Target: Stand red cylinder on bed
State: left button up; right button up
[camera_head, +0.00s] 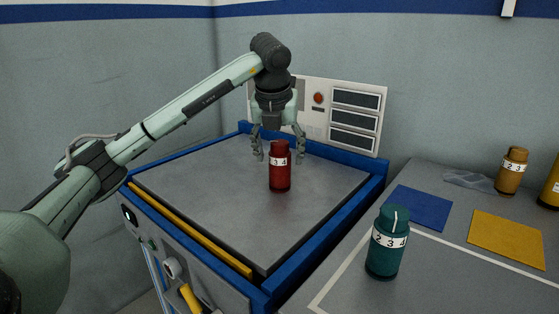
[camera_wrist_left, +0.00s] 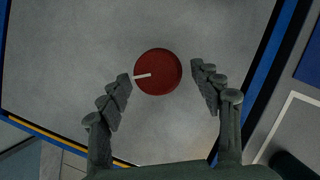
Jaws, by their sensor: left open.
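The red cylinder (camera_head: 280,168) stands upright on the grey bed (camera_head: 200,195), a flat surface with a blue raised rim. In the left wrist view, the top of the red cylinder (camera_wrist_left: 158,72) shows as a round disc with a white line. My left gripper (camera_head: 279,155) is open above and behind the cylinder in the head view. In the left wrist view, its fingers (camera_wrist_left: 166,83) are spread on either side of the cylinder, with gaps on both sides. My right gripper is not in view.
A teal cylinder (camera_head: 387,243) stands on the grey table at right. Blue (camera_head: 419,207) and yellow (camera_head: 506,236) squares, a brown cylinder (camera_head: 511,171) and a yellow one (camera_head: 551,185) are farther right. A control panel (camera_head: 345,115) stands behind the bed. The bed is otherwise clear.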

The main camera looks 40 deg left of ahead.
pick_arm(q)
jog(key=v, duration=0.6)
jog(key=shift+r, duration=0.1)
jog(key=p+v, duration=0.1)
jog(key=v, duration=0.2)
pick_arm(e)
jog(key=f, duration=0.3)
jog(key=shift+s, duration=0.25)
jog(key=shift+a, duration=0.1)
